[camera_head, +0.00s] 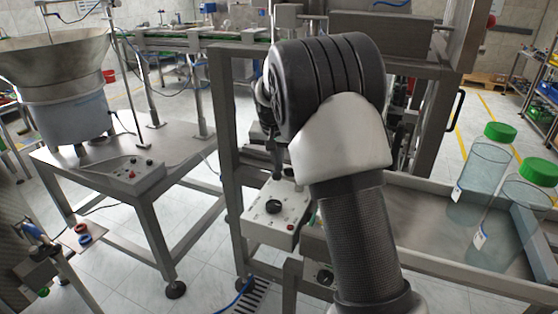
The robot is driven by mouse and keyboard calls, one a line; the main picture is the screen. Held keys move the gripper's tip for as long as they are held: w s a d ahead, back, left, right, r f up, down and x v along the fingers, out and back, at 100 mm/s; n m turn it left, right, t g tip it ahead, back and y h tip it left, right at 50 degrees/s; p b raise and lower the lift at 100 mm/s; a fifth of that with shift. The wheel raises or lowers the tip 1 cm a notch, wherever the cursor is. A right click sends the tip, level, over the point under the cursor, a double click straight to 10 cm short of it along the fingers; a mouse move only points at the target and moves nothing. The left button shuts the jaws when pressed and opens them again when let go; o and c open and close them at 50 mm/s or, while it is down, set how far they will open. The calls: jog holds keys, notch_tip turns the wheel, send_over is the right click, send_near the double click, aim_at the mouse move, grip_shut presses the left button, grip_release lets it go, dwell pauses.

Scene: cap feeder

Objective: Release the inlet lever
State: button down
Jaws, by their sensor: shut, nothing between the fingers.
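My gripper (278,168) points down just above a grey control box (262,228). It is shut and empty, and my arm partly covers it. The box has a black round knob (273,206) and a red button (290,227) on top. I cannot make out for certain which part is the inlet lever; it may be hidden behind my gripper or arm. A small gauge or dial (325,275) sits on the frame below the box.
Two clear jars with green caps (500,133) (539,172) stand in a metal tray at right. A steel frame surrounds my arm. Floor shows at lower left.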

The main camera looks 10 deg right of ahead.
aim_at(274, 175)
jog(key=shift+s+a+n, duration=0.3)
jog(key=shift+n, duration=0.4)
jog(key=s+n, duration=0.1)
jog(key=s+a+n+y, duration=0.1)
jog(key=n, duration=0.1)
jog(key=s+n+y, duration=0.1)
jog(key=n, duration=0.1)
jog(key=s+n, duration=0.1)
jog(key=shift+s+a+n+y, duration=0.1)
jog(key=shift+a+n+y, duration=0.25)
jog(key=shift+n+y, duration=0.05)
jog(key=s+n, duration=0.2)
jog(key=n, duration=0.1)
jog(key=shift+g+y, duration=0.3)
jog(key=shift+y, duration=0.1)
jog(key=shift+s+d+n, duration=0.2)
jog(key=shift+s+n, duration=0.1)
jog(key=shift+s, duration=0.75)
jog(key=shift+d, duration=0.1)
jog(key=p+v, duration=0.1)
jog(key=v, duration=1.6)
jog(key=shift+p, duration=0.35)
